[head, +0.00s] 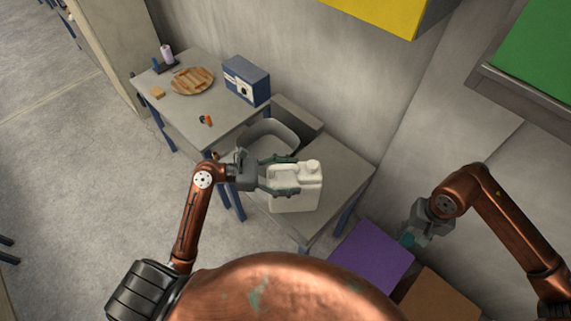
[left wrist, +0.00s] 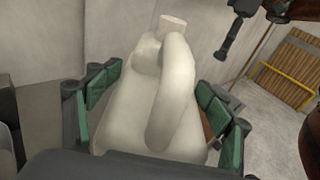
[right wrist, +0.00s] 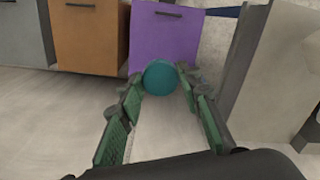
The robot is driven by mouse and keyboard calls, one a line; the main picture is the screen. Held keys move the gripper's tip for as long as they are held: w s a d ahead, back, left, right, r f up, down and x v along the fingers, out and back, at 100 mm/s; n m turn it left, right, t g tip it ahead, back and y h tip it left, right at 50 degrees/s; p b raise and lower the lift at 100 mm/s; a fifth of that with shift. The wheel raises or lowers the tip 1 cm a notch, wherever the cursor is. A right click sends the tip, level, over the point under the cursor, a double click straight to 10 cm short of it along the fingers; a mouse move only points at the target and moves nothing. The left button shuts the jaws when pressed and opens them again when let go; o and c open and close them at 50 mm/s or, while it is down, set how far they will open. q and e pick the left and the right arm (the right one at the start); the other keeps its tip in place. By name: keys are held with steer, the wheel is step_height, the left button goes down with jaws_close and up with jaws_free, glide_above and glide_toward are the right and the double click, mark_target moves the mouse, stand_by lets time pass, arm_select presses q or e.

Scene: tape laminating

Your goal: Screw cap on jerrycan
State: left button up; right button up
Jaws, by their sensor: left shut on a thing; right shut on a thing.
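The white jerrycan (head: 300,201) stands upright on the grey table, its spout (head: 312,165) at the top. In the left wrist view the jerrycan (left wrist: 150,110) fills the space between the green finger pads, with its handle toward the camera and its spout (left wrist: 173,21) at the far top. My left gripper (head: 284,178) is shut around the jerrycan's body. My right gripper (head: 416,229) is apart from it, at the right, in front of the wall. It is shut on the round teal cap (right wrist: 160,77), held at the fingertips; the cap (head: 407,240) is small in the head view.
A grey bin (head: 271,134) stands behind the jerrycan. A purple cabinet (head: 371,255) and an orange-brown one (head: 436,298) lie below my right gripper.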

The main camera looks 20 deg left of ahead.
arm_select(q)
steer(key=w+d+f+m+g+h, duration=0.1)
steer(key=d+m+g, duration=0.5)
steer(key=d, duration=0.5)
steer(key=shift+w+d+f+g+h, duration=0.2)
steer(key=shift+w+d+g+h, duration=0.15)
steer(key=shift+g, duration=0.75)
steer(key=shift+f, duration=0.1)
arm_select(e)
steer(key=w+a+r, duration=0.3)
steer(key=a+r, duration=0.5)
steer(key=a, duration=0.2)
steer(key=w+a+r, duration=0.3)
steer(key=a+r, duration=0.5)
steer(key=a, duration=0.3)
steer(key=shift+w+m, duration=0.25)
steer(key=shift+m, duration=0.15)
steer(key=shift+f, duration=1.9)
arm_select(q)
steer(key=shift+c, duration=0.2)
arm_select(e)
steer(key=shift+s+f, duration=0.1)
steer(key=shift+f, duration=0.8)
